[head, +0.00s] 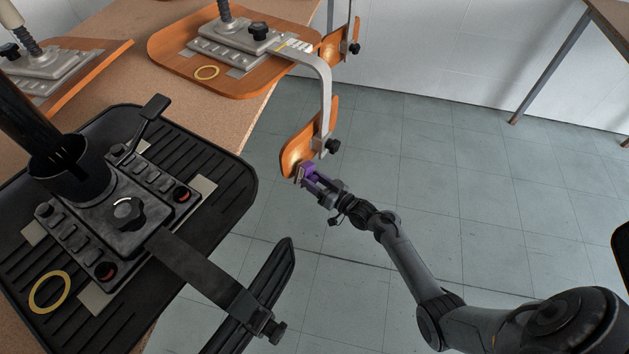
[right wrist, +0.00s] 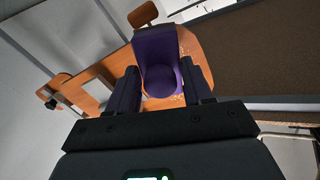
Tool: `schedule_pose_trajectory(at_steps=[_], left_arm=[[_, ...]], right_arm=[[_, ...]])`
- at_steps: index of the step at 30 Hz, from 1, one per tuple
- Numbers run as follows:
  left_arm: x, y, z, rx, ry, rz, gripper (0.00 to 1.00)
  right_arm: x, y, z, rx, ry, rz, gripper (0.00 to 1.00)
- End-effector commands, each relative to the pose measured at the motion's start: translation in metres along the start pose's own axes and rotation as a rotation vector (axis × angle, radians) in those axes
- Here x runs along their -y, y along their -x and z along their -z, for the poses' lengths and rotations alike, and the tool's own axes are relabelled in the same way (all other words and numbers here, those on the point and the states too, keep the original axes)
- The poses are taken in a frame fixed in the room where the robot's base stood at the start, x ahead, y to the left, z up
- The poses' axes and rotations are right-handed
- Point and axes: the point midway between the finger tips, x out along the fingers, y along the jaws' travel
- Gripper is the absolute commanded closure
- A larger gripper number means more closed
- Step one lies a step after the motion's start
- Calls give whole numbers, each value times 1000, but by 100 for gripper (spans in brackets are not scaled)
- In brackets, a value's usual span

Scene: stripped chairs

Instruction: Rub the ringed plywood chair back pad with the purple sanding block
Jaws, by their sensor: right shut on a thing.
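The ringed plywood chair lies upturned on the table, with a yellow ring (head: 206,72) on its seat (head: 175,62). Its orange back pad (head: 294,153) hangs on a pale metal bracket (head: 326,85) beyond the table edge. My right gripper (head: 312,180) is shut on the purple sanding block (head: 304,170), at the pad's lower end. In the right wrist view the block (right wrist: 157,50) stands between the fingers, in front of an orange plywood surface (right wrist: 192,65). Whether block and pad touch, I cannot tell. My left gripper is not in view.
A black upturned chair (head: 215,185) with its own yellow ring lies nearer on the table (head: 115,75); its dark back pad (head: 262,300) juts out near my right arm. Another plywood chair (head: 85,72) is at the left. The tiled floor (head: 450,170) on the right is mostly clear.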

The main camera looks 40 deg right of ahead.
Motion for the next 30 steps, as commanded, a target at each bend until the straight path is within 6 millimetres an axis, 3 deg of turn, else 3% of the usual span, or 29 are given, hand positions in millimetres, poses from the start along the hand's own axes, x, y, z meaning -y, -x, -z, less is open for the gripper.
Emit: schedule_pose_trajectory(at_steps=[30], left_arm=[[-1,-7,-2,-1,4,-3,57]], right_arm=[[0,-18,1,-1,0,0,74]])
